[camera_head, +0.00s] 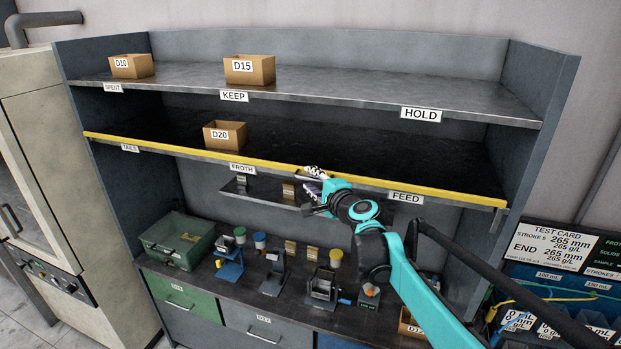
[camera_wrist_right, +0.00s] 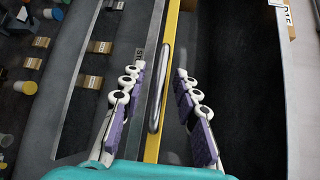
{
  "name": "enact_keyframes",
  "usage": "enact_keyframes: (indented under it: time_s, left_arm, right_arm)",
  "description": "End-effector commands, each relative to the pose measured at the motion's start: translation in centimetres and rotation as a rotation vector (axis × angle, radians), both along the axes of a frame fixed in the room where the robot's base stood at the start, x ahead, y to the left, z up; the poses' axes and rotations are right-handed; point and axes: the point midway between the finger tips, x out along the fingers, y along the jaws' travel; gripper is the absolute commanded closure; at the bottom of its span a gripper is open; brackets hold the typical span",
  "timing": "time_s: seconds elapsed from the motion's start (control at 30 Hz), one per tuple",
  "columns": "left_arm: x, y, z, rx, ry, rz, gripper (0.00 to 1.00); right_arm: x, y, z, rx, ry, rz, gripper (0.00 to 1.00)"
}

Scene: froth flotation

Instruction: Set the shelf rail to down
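The shelf rail (camera_head: 200,153) is a long yellow bar along the front edge of the middle shelf, and it also runs lengthwise through the right wrist view (camera_wrist_right: 172,30). A slim metal handle (camera_wrist_right: 160,90) lies along the rail there. My right gripper (camera_head: 312,181) is at the middle of the rail. In the right wrist view its two padded fingers (camera_wrist_right: 160,72) are spread, one on each side of the rail and handle, with gaps on both sides. Whether the fingertips touch anything behind is hidden. My left gripper is not in view.
Cardboard bins D10 (camera_head: 131,66), D15 (camera_head: 249,70) and D20 (camera_head: 225,134) stand on the upper shelves. A narrow ledge (camera_head: 262,196) with small blocks sits below the rail. The bench beneath holds a green box (camera_head: 177,240) and several small devices.

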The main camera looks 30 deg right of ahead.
Motion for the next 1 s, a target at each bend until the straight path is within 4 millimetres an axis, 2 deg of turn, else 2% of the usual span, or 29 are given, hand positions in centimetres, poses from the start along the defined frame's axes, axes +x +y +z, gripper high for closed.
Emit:
enact_keyframes:
  time_s: [0.1, 0.33, 0.37, 0.47, 0.5, 0.77, 0.87, 1.0]
  left_arm:
    - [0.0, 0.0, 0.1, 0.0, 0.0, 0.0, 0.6]
    - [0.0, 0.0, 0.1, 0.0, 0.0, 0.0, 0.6]
    - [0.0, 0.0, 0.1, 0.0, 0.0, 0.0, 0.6]
    - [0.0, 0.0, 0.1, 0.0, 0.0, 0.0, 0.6]
    - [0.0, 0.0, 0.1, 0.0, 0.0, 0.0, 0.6]
    - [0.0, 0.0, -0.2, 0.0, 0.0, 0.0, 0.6]
    - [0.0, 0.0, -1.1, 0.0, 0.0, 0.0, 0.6]
    - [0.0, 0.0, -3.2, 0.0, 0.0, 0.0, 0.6]
  right_arm:
    - [0.6, 0.0, -0.1, 0.0, 0.0, 0.0, 0.69]
    - [0.7, 0.0, -0.1, 0.0, 0.0, -0.001, 0.69]
    - [0.7, 0.0, -0.1, -0.001, 0.0, 0.0, 0.72]
    - [0.7, 0.0, -0.1, -0.001, 0.0, 0.0, 0.98]
    - [0.7, 0.0, -0.1, -0.001, 0.0, 0.0, 1.0]
    - [0.7, 0.0, -0.5, -0.001, 0.0, 0.0, 1.0]
    - [0.7, 0.0, -1.6, -0.001, 0.0, 0.0, 1.0]
    - [0.7, 0.0, -4.3, -0.001, 0.001, 0.0, 1.0]
